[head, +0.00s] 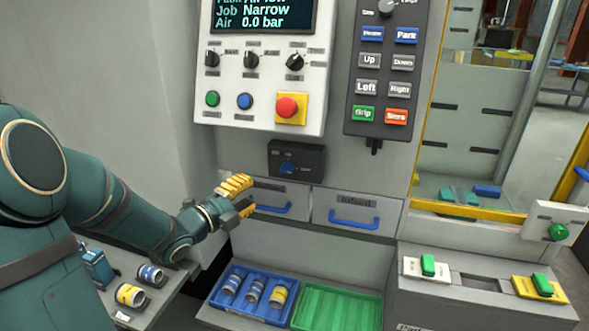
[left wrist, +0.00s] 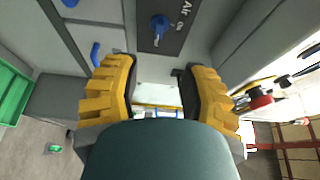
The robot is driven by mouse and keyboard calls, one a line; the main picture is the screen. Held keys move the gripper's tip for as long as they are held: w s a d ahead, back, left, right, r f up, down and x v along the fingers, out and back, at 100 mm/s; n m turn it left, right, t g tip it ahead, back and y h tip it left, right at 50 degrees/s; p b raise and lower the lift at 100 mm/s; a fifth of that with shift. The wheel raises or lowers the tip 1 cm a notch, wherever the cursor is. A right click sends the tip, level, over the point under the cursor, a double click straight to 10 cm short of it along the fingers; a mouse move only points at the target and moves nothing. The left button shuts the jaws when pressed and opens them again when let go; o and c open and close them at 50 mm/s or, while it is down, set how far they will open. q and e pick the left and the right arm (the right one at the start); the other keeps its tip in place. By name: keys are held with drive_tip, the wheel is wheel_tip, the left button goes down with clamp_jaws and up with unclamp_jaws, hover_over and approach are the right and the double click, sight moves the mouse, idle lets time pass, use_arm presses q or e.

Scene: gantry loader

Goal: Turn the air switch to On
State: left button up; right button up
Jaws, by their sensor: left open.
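The air switch (head: 287,167) is a blue knob on a dark box (head: 312,160) below the white control panel. In the left wrist view the blue knob (left wrist: 159,28) shows beyond the fingertips, next to the word "Air". The screen (head: 262,15) reads "Air 0.0 bar". My left gripper (head: 245,196) has yellow fingers and is open and empty. It is to the lower left of the knob, in front of the left drawer and apart from the knob. In the left wrist view its fingers (left wrist: 158,80) are spread wide. My right gripper is not in view.
Two drawers with blue handles (head: 354,222) lie below the switch. A blue tray (head: 217,300) with cans and a green tray (head: 335,307) stand on the shelf below. A red stop button (head: 288,107) and a button pendant (head: 352,100) are above.

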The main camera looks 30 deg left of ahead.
sight(284, 171)
use_arm(q)
drive_tip(key=w, duration=0.4)
drive_tip(key=w+d, duration=0.1)
drive_tip(key=w, duration=0.3)
drive_tip(key=w+d, duration=0.1)
drive_tip(key=w, duration=0.4)
clamp_jaws()
